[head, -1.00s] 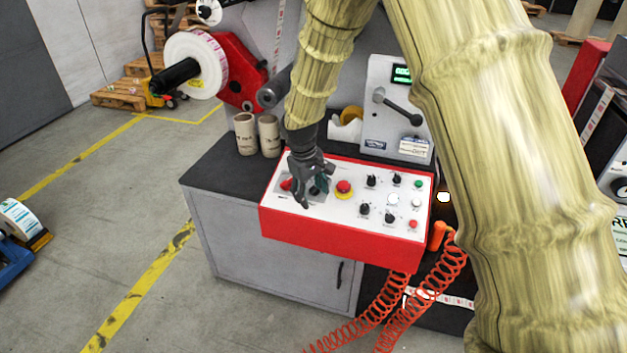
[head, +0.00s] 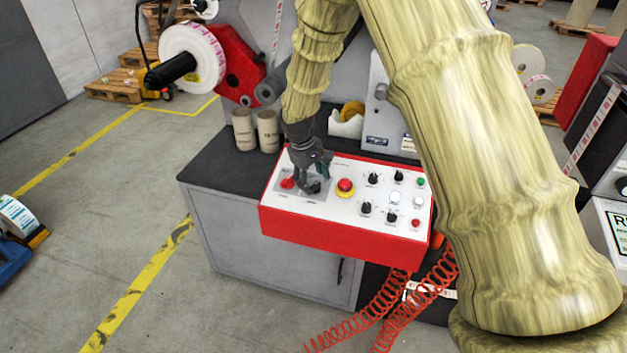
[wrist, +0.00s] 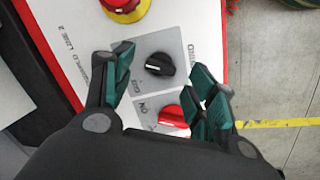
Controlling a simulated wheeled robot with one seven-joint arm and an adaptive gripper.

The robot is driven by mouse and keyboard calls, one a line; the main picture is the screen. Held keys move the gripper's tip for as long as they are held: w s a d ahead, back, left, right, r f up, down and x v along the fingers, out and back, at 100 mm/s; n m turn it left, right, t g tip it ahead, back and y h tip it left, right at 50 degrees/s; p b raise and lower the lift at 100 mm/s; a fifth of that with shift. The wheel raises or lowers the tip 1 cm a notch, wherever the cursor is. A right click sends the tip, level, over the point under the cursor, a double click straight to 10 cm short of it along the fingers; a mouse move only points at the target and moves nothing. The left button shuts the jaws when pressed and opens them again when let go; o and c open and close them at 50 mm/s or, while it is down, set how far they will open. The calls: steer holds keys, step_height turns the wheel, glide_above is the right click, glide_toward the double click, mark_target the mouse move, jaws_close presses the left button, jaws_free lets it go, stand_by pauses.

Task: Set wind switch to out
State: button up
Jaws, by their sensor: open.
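A black rotary knob on a grey plate, apparently the wind switch (wrist: 158,64), shows in the wrist view between my fingers. Its lettering is rotated and hard to read. In the head view the knob (head: 312,188) is partly covered by my fingers. My gripper (wrist: 163,62) is open, with one green-padded finger on each side of the knob. I cannot tell whether either finger touches it. In the head view my gripper (head: 313,174) points down at the left part of the white control panel (head: 330,208).
A red knob (wrist: 172,117) sits beside the black one, close to my right finger. A red emergency stop with yellow collar (head: 345,188) is on the other side. Several more knobs and buttons fill the panel's right. Cardboard cores (head: 243,130) stand behind on the dark tabletop.

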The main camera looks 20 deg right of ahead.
mark_target(315, 187)
steer(key=shift+x, duration=1.15)
steer(key=c, duration=1)
